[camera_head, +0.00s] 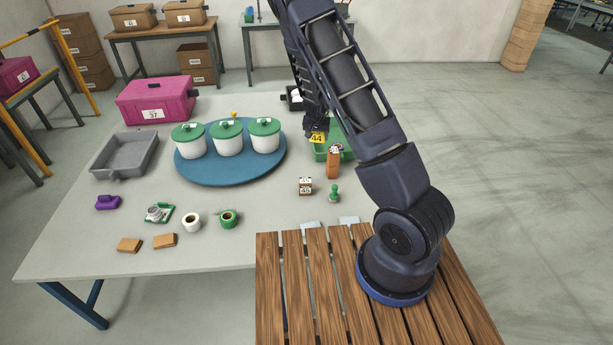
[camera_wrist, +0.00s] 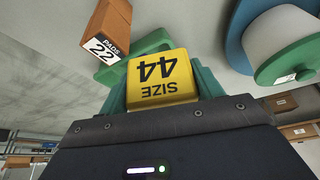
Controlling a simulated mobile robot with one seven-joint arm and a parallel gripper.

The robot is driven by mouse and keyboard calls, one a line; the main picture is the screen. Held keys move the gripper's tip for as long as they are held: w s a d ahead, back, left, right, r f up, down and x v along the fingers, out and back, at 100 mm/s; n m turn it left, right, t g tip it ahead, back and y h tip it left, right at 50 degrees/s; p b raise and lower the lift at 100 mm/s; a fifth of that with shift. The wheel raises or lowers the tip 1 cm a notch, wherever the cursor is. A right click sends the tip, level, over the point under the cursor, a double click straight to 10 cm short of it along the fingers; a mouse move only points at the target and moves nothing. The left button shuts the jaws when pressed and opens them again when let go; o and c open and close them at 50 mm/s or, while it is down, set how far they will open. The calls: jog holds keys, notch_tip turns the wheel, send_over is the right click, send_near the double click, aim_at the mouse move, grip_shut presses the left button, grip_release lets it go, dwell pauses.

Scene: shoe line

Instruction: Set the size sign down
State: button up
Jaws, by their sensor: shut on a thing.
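The size sign (camera_head: 318,138) is a yellow block marked 44. In the wrist view the same sign (camera_wrist: 158,78) reads SIZE 44 upside down. My gripper (camera_wrist: 160,88) is shut on it, with a green finger on each side.
An orange PADS box (camera_head: 333,164) stands close to the sign, also in the wrist view (camera_wrist: 107,28). A blue round tray (camera_head: 228,178) with white green-lidded tubs is to the left. A small numbered box (camera_head: 305,186) and a green stamp (camera_head: 335,193) stand nearer.

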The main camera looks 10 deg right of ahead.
jog(key=shift+a+r+m, duration=0.6)
jog(key=shift+a, duration=1.7)
jog(key=shift+h, duration=0.3)
notch_tip(320, 180, down, 20)
jog(key=shift+s+a+r, duration=0.1)
jog(key=shift+s, duration=0.05)
jog(key=shift+f, duration=0.2)
jog(key=o, duration=1)
